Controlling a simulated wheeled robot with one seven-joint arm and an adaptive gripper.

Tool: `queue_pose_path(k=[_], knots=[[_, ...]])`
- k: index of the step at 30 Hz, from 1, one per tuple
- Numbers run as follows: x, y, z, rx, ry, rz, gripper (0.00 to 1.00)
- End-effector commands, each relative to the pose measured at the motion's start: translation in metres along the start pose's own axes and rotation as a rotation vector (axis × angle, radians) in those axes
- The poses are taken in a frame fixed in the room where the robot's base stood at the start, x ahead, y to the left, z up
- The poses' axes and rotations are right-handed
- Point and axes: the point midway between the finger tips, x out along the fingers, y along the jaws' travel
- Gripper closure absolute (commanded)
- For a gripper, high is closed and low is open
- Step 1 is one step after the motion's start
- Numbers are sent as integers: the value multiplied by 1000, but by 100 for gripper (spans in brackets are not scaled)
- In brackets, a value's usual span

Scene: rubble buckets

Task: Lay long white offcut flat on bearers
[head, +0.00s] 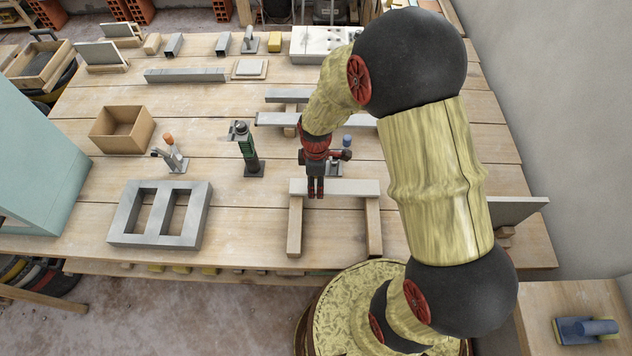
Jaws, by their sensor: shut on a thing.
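A long white offcut (350,187) lies crosswise near the front of the bench. It spans two wooden bearers, the left bearer (295,230) and the right bearer (374,230), and looks level on them. My gripper (316,194) points down and is shut on the offcut, left of its middle. The fingers hide a small part of the offcut. Whether the offcut's underside fully touches both bearers cannot be told from this view.
Behind my gripper, another pale strip (275,119) rests on bearers. A grey two-opening block (126,222), a green-and-black tool (247,152), a clamp-like tool (172,155) and an open box (121,130) stand to the left. Bare bench lies between the block and the left bearer.

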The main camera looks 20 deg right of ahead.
Motion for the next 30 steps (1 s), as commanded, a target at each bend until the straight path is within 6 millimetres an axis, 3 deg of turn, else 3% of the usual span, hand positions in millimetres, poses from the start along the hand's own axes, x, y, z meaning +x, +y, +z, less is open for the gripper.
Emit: queue_pose_path(k=[6,7,16,26,30], knots=[[6,0,0,0,0,1,88],[7,0,0,0,0,1,58],[6,0,0,0,0,1,41],[4,0,0,0,0,1,41],[-9,0,0,0,1,2,41]])
